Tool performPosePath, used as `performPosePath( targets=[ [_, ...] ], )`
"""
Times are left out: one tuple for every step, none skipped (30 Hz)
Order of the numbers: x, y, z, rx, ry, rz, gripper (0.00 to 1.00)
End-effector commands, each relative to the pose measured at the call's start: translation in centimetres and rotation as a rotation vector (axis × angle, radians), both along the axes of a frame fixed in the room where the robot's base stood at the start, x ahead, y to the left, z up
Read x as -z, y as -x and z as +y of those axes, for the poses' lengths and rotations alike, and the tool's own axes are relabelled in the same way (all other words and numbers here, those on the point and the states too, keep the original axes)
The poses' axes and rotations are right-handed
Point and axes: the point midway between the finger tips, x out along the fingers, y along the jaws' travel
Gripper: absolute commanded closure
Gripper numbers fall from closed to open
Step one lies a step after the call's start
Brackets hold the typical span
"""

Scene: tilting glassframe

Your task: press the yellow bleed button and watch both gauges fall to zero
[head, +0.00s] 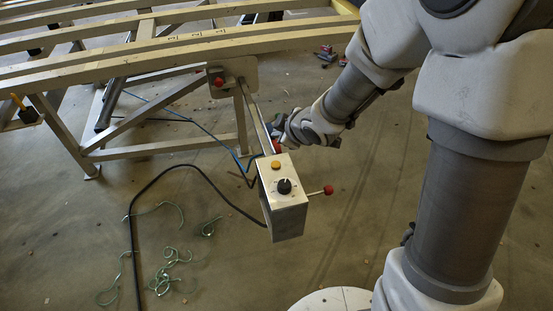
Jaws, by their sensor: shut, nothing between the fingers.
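The yellow bleed button (276,165) is a round orange-yellow cap on the upper part of a pale metal control box (286,222). A black knob (284,186) with a white mark sits below it on the same face. My gripper (274,130) is shut and empty, above and behind the box in the picture, apart from the button. Its fingertips are small and partly hard to make out. I cannot make out either gauge in this view.
A red-tipped lever (328,190) sticks out from the box's right side. The wooden-slatted tilting frame (170,50) fills the upper left. A black cable (150,187) runs from the box across the floor. Green strapping (168,272) lies loose at lower left.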

Motion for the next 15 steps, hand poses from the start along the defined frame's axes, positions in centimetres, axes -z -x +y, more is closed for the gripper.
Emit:
performPosePath(
  targets=[
    [-0.1,0.0,0.0,0.0,0.0,0.0,1.0],
    [-0.1,0.0,0.0,0.0,0.0,0.0,1.0],
    [-0.1,0.0,0.0,0.0,0.0,0.0,1.0],
    [-0.1,0.0,0.0,0.0,0.0,0.0,1.0],
    [-0.1,0.0,0.0,0.001,-0.001,-0.001,1.0],
    [-0.1,0.0,0.0,0.002,0.0,0.0,1.0],
    [0.0,0.0,0.0,0.002,0.0,0.0,1.0],
    [0.0,0.0,0.0,0.002,0.0,0.0,1.0],
    [0.1,0.0,0.0,0.002,0.0,0.0,1.0],
    [0.2,0.0,0.0,0.002,0.0,0.0,1.0],
    [0.3,0.0,0.0,0.002,0.0,0.0,1.0],
    [0.5,0.0,0.0,0.002,0.0,0.0,1.0],
    [0.7,0.0,0.0,0.002,0.0,0.0,1.0],
    [0.9,0.0,0.0,0.002,0.0,0.0,1.0],
    [1.3,0.0,0.0,0.002,-0.001,0.001,1.0]
  ],
)
